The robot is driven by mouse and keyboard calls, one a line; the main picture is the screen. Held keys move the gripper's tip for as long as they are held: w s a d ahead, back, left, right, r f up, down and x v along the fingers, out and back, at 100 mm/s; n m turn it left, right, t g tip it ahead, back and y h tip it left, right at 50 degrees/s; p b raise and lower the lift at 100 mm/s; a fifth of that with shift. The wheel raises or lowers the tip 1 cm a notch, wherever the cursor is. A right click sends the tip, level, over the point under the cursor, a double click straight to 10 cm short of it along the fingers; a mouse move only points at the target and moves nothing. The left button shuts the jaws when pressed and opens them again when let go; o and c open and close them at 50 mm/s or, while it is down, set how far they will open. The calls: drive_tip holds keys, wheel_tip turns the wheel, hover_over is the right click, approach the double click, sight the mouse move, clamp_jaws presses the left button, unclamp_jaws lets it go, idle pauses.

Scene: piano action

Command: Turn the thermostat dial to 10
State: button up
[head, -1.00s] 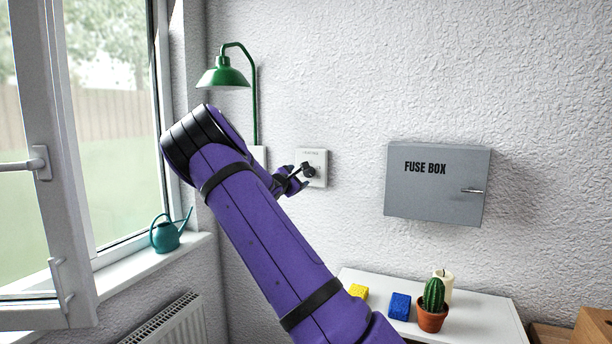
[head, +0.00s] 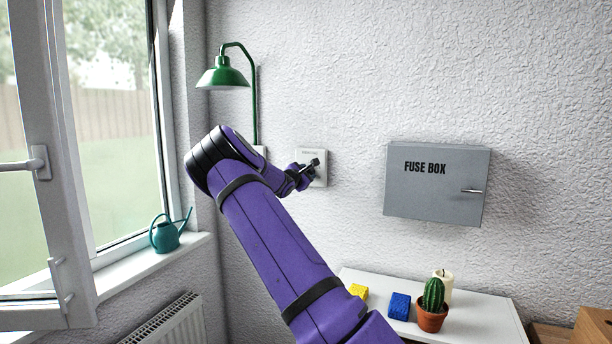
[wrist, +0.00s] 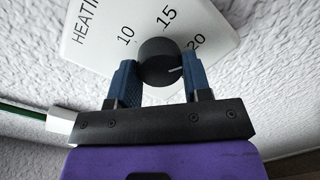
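The thermostat (head: 321,180) is a pale plate on the wall with a round black dial. In the wrist view its plate (wrist: 100,22) shows the numbers 10, 15 and 20 and part of the word HEATING. The dial's (wrist: 160,58) white pointer line points right, close to the 20 side. My gripper (wrist: 160,75) has its two blue fingers on either side of the dial, with the tips very near its edges. Whether they press on it I cannot tell. In the head view my gripper (head: 310,168) is at the dial and hides most of it.
A green lamp (head: 222,76) hangs left of the thermostat, and a grey fuse box (head: 437,185) is on the wall to the right. A white table (head: 470,325) below holds sponges, a cactus and a candle. An open window and a watering can (head: 166,236) are at left.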

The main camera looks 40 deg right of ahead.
drive_tip(key=shift+c, duration=1.4)
drive_tip(key=n, duration=0.8)
drive_tip(key=n+t, duration=0.1)
drive_tip(key=n, duration=0.7)
drive_tip(key=n+t, duration=0.1)
drive_tip(key=n, duration=0.8)
drive_tip(key=shift+s+d, duration=0.1)
drive_tip(key=shift+s, duration=0.15)
drive_tip(key=shift+n, duration=0.3)
drive_tip(key=o, duration=0.9)
